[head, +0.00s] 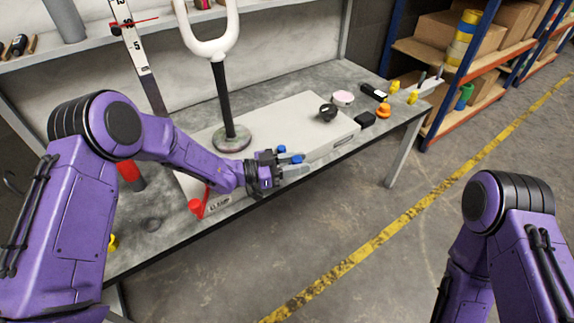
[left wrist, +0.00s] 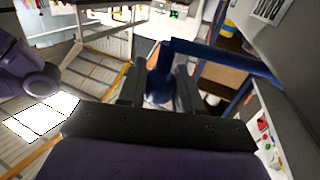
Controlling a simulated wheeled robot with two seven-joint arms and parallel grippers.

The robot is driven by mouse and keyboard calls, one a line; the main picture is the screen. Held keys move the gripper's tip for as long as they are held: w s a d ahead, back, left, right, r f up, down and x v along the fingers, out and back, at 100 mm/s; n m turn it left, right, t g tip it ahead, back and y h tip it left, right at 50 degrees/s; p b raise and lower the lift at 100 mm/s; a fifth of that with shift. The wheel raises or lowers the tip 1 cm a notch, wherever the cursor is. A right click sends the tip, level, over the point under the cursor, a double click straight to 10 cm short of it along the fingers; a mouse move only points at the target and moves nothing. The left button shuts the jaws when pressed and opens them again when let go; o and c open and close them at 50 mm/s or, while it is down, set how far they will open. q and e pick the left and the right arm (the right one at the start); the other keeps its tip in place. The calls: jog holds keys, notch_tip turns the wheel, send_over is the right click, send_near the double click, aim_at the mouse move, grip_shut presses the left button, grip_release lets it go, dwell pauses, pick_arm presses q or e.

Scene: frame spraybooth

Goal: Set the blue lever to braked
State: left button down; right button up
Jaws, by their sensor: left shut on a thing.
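The blue lever (head: 298,158) is at the front edge of the grey box on the workbench, mostly hidden by my left gripper in the head view. In the left wrist view the blue lever (left wrist: 225,62) shows as a long bar running right from a rounded blue part between the fingers. My left gripper (head: 288,168) is shut on the blue lever; its fingers lie on both sides of it in the left wrist view (left wrist: 158,88). Which marked position the lever is in cannot be read. My right gripper is out of view; only my right arm shows.
A red lever (head: 197,206) with a label beside it is left of my gripper. A white forked stand (head: 224,100) rises behind. The flat grey box (head: 290,118) carries a black round part (head: 327,112). Small items lie at the bench's right end. The floor in front is clear.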

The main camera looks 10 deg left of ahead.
aim_at(296, 158)
pick_arm(q)
jog(key=shift+g, duration=0.3)
jog(key=c, duration=0.9)
grip_release()
jog(key=shift+o, duration=0.2)
jog(key=shift+r, duration=0.1)
notch_tip(296, 158, up, 3)
jog(key=shift+f, duration=0.1)
jog(key=s+d+r+p, duration=0.1)
jog(key=s+r+p, duration=0.1)
jog(key=s+r, duration=0.8)
jog(key=s, duration=0.4)
jog(key=shift+d+p, duration=0.2)
jog(key=shift+p, duration=0.1)
